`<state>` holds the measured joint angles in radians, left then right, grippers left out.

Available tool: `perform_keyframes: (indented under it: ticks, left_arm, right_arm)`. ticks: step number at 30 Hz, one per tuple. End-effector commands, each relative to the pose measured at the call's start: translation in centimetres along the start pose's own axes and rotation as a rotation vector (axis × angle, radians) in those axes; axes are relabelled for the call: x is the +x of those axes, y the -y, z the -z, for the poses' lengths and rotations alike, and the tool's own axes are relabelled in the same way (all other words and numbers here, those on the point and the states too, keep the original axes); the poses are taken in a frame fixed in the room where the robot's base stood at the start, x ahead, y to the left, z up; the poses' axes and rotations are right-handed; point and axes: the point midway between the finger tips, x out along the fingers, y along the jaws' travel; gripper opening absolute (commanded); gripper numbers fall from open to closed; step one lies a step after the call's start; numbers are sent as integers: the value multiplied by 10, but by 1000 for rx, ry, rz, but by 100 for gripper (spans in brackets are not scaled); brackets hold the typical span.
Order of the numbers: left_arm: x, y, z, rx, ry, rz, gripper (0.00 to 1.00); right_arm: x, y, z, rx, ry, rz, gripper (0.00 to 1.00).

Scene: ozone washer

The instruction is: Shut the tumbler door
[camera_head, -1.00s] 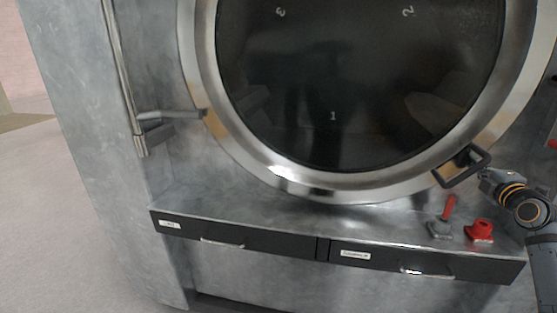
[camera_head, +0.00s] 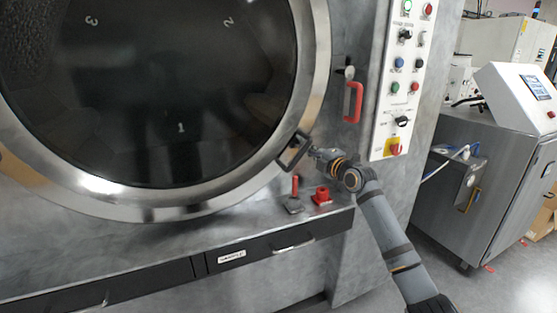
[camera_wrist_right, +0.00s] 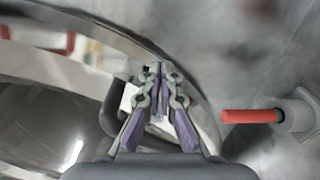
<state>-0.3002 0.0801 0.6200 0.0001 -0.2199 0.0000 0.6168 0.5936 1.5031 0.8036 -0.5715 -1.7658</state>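The round tumbler door (camera_head: 112,200), with a steel rim and dark glass, fills the left of the head view. It lies against or close to the machine front; I cannot tell whether a gap is left. Its dark loop handle (camera_head: 293,151) is at the lower right of the rim. My right gripper (camera_head: 316,154) is at the handle's right side. In the right wrist view its fingertips (camera_wrist_right: 158,70) are together with nothing visible between them, and part of the dark handle (camera_wrist_right: 110,108) shows beside and behind the fingers. My left gripper is not in view.
A red latch handle (camera_head: 353,102) and a control panel (camera_head: 397,85) are right of the door. A red lever (camera_head: 295,188) and red knob (camera_head: 321,195) stand on the ledge below. A grey cabinet (camera_head: 480,190) stands at right, with clear floor before it.

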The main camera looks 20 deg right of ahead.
Motion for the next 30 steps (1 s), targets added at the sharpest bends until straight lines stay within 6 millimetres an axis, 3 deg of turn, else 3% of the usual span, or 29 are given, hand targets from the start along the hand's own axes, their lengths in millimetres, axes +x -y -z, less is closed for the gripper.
perform_keyframes:
  ticks: [3, 6, 10, 15, 26, 29, 30]
  left_arm:
    - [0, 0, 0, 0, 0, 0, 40]
    - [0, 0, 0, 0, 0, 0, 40]
    - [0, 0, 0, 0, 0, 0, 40]
    - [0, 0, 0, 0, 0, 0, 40]
    - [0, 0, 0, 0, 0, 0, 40]
    - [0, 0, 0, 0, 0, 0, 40]
    - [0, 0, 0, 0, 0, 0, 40]
  right_arm:
    - [-34, 2, -2, -14, 2, 5, 0]
    - [-55, 3, 0, -13, -2, 8, 0]
    - [-71, 4, -5, -10, 8, 8, 0]
    - [-80, 4, -3, -4, 2, 7, 0]
    - [-81, 4, -2, 0, 1, 6, 0]
    - [-82, 18, 5, 26, -2, 35, 0]
    - [-83, 34, 12, 55, -4, 65, 0]
